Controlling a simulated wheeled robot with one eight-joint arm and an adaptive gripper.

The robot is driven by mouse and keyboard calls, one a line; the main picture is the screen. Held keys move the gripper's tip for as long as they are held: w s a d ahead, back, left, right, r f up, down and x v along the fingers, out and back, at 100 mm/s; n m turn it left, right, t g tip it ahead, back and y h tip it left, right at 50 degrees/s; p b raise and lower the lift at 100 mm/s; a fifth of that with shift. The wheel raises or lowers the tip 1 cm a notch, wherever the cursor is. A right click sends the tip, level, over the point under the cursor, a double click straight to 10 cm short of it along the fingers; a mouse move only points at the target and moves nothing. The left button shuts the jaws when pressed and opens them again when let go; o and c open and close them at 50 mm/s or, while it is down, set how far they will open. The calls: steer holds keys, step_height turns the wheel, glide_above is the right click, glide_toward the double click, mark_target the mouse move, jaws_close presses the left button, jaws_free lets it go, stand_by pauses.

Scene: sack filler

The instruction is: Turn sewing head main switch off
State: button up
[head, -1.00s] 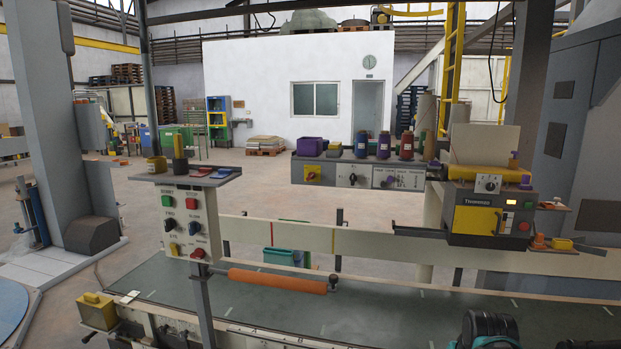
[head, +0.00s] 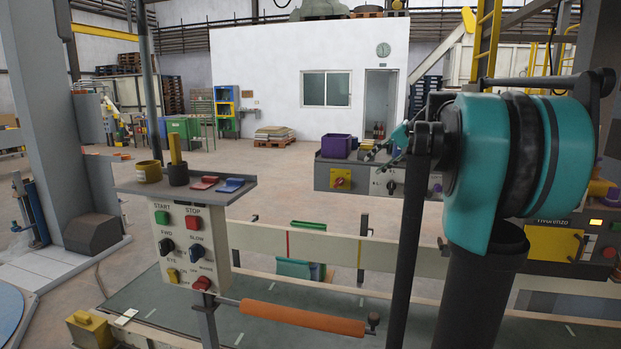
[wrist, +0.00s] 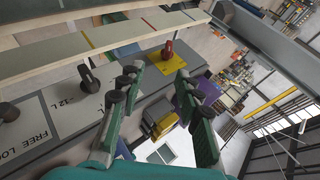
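The switch with a red handle on a yellow plate (head: 340,181) sits at the left end of a grey control panel (head: 365,172), in the middle of the head view. In the wrist view, the red handle (wrist: 167,50) stands out from its yellow plate (wrist: 176,64), just beyond my fingertips. My gripper (wrist: 160,70) is open and empty, with a finger on each side of the line to the handle. A gap seems to separate the fingertips from it. In the head view, my gripper (head: 388,148) is partly hidden by my arm, right of the switch.
Black knobs (wrist: 88,79) share the panel. A purple bin (head: 336,146) stands on top. A cream rail (head: 262,238) runs below the panel. At the left is a START/STOP pedestal (head: 184,235) with several switches. My arm hides much of the panel's right part.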

mark_target(343, 179)
steer(key=x, duration=0.6)
steer(key=w+r+x, duration=0.1)
steer(key=x, duration=0.4)
steer(key=a+x, duration=0.1)
steer(key=x, duration=0.5)
steer(key=shift+w+a+r, duration=0.1)
steer(key=shift+w+r, duration=0.05)
steer(key=shift+w, duration=0.2)
steer(key=shift+c, duration=0.3)
jaws_close()
